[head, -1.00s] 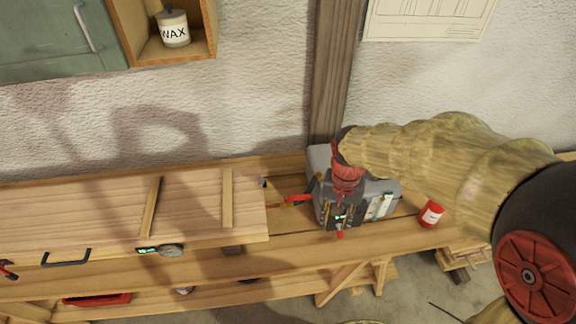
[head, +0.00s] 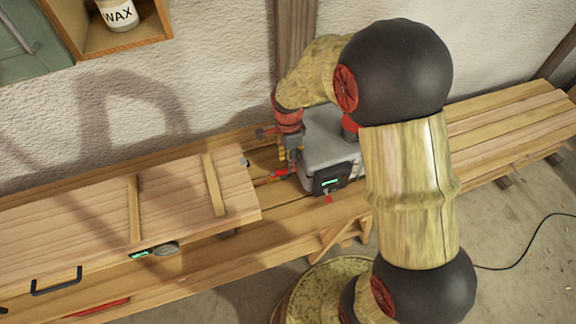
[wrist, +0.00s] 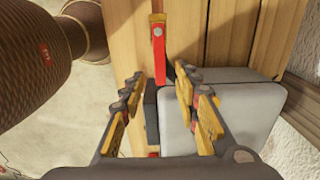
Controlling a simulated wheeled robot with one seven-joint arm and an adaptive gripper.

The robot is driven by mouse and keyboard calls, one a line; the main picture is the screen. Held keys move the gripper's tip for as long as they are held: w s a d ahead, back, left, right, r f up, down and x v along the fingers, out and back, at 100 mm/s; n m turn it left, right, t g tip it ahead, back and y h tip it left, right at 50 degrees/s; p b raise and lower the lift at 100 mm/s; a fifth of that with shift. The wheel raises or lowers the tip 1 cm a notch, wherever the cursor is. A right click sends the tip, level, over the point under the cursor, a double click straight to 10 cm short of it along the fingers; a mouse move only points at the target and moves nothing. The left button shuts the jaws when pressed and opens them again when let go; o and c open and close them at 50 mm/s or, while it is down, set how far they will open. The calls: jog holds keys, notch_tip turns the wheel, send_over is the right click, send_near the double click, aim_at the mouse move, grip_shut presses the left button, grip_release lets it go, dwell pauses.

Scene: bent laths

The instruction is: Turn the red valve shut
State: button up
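The red valve shows as a flat red lever (wrist: 161,58) in the wrist view, lying lengthwise just beyond and between my fingertips. In the head view the red lever (head: 276,174) sits at the left side of the grey box, partly hidden near the gripper. My gripper (wrist: 160,82) is open and empty, its yellow-padded fingers on either side of the lever's line. In the head view my gripper (head: 292,160) points down beside the box. I cannot tell whether a finger touches the lever.
The grey box (head: 330,148) with a small lit display stands close right of the gripper. A long wooden case (head: 85,205) lies on the bench to the left. A wooden post (head: 293,50) rises behind. The slatted bench (head: 515,125) is clear at right.

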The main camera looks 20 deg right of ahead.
aim_at(283, 172)
jog(key=shift+f, duration=1.85)
jog(key=shift+c, duration=0.4)
jog(key=c, duration=0.7)
grip_shut()
